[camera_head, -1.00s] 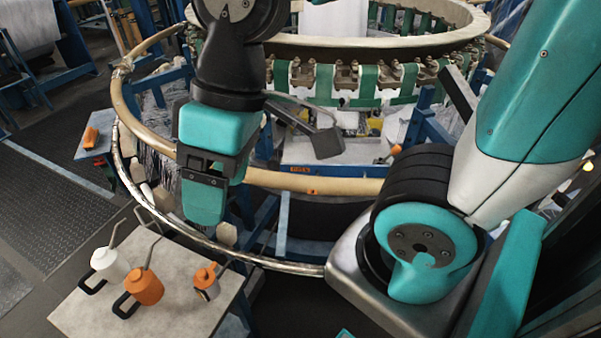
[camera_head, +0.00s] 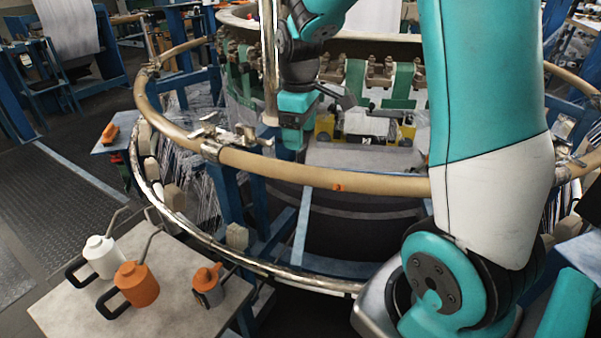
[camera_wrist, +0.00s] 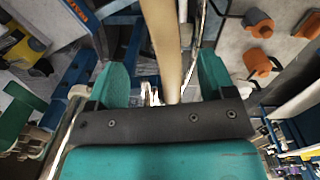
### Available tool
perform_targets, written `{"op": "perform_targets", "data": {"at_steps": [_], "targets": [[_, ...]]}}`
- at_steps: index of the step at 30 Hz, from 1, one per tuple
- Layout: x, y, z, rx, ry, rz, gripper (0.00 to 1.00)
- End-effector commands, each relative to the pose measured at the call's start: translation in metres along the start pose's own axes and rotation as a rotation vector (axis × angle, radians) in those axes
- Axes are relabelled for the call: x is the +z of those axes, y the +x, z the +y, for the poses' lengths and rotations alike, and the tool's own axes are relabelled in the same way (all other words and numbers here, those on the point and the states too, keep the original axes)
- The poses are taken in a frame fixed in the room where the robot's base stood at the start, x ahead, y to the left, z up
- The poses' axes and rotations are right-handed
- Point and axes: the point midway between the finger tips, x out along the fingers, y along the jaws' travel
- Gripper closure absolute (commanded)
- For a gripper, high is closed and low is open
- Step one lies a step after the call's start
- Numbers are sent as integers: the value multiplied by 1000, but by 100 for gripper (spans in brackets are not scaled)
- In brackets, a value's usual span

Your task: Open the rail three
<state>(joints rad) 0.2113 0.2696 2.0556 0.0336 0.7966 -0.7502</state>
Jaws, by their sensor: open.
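A tan curved rail (camera_head: 300,172) runs around the front of the loom, with a metal fitting (camera_head: 218,140) on its left part and a small orange mark near its middle. I cannot tell which section is rail three. My gripper (camera_head: 292,140) points down at the far side of this rail in the head view. In the wrist view my gripper (camera_wrist: 163,78) has its two teal fingers apart, with a tan bar (camera_wrist: 165,40) passing between them. I cannot tell whether either finger touches it.
A pale upright tube (camera_head: 268,60) stands just left of my gripper. A lower metal ring (camera_head: 215,248) runs below the rail. The floor at left is clear.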

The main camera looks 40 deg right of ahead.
Motion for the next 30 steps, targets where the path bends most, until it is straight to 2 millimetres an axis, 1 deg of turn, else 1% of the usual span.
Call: {"op": "perform_targets", "data": {"at_steps": [1, 9, 12, 15, 20, 28, 29, 30], "targets": [[1, 14, -1, -5, 0, -5, 24], [1, 73, -1, -4, 1, -4, 24], [1, 89, -1, -3, 1, -3, 24], [0, 100, 0, -2, 1, -2, 24], [0, 109, 0, 0, 1, 1, 24], [0, 110, 0, 0, 1, 1, 24], [0, 110, 0, 0, 1, 1, 31], [0, 110, 0, 0, 1, 1, 40]]}}
